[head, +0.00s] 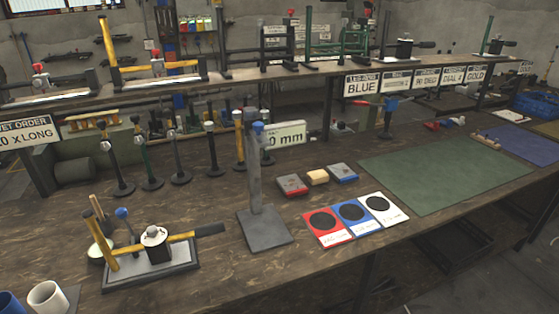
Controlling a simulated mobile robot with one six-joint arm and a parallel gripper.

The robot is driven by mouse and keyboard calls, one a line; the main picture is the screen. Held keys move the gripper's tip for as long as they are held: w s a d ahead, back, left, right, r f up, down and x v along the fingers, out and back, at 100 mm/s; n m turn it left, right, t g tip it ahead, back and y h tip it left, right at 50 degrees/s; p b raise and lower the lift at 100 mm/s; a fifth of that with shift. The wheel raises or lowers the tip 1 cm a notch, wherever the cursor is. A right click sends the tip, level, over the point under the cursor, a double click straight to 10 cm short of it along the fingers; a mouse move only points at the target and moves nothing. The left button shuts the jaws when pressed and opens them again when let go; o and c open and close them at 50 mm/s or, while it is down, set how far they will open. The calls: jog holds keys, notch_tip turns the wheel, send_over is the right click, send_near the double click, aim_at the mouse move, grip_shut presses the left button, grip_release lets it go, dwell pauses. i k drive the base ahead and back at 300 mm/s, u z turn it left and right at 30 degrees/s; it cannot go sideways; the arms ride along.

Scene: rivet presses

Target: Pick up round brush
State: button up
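I cannot make out the round brush with certainty. A slim wooden handle (97,207) stands up from a small white pot (101,248) at the left front of the bench; its lower end is hidden, so I cannot tell whether it is a brush. A small wooden piece (485,141) lies at the right end of the green mat, too small to identify. My gripper does not show in the head view.
A press with yellow and black handles (153,255) stands beside the white pot. A white cup (47,298) is at the lower left. A grey post on a square base (264,231) stands mid-bench, beside coloured cards (330,236). The green mat (440,172) is mostly clear.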

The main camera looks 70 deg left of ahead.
aim_at(93, 198)
jog(key=u, duration=0.1)
jog(key=k, duration=0.35)
jog(key=u, duration=3.25)
jog(key=i, duration=1)
jog(key=u, duration=0.1)
